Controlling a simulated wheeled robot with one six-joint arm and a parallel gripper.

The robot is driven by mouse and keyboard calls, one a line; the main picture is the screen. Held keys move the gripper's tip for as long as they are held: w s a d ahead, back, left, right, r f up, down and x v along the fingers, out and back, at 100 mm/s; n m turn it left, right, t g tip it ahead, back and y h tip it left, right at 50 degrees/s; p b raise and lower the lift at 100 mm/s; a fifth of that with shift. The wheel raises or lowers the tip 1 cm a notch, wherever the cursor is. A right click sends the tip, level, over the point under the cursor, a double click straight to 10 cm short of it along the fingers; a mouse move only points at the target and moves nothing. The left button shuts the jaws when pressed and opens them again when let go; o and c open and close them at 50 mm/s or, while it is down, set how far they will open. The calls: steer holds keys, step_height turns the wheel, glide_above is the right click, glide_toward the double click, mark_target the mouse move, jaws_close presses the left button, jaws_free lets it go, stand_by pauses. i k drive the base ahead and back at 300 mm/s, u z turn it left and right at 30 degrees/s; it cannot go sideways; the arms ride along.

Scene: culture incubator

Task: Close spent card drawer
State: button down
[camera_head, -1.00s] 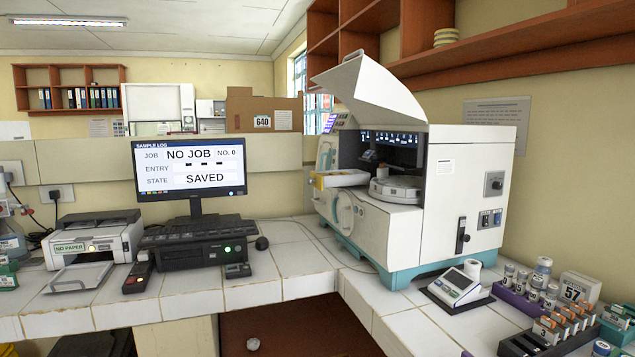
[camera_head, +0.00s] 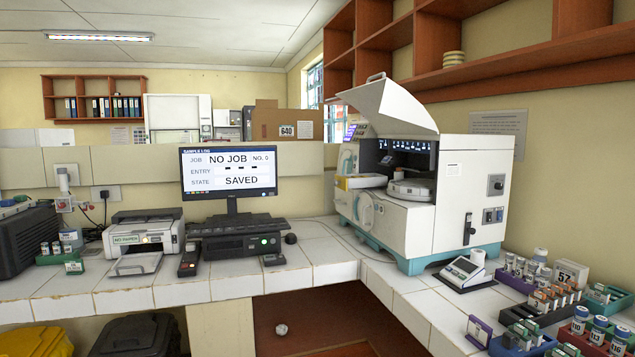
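The culture incubator (camera_head: 470,190) is a white and teal machine on the right counter, with its large white lid (camera_head: 390,105) raised. A pale tray-like drawer (camera_head: 362,181) with a yellow front end sticks out of its left front side, above a round panel. I take this to be the spent card drawer, but no label on it is readable. A round white carousel (camera_head: 410,190) sits in the open bay right of the drawer. My gripper is not in view.
A monitor (camera_head: 229,172) reads "NO JOB" and "SAVED". A printer (camera_head: 143,236) stands to its left. A small meter (camera_head: 463,272) and several vial racks (camera_head: 524,282) crowd the right counter. The white-tiled counter (camera_head: 320,262) before the incubator is mostly clear.

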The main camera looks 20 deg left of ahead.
mark_target(343, 181)
steer(key=u, duration=0.6)
steer(key=i, duration=1.1)
steer(key=u, duration=0.55)
steer(key=i, duration=1.6)
steer(key=z, duration=0.4)
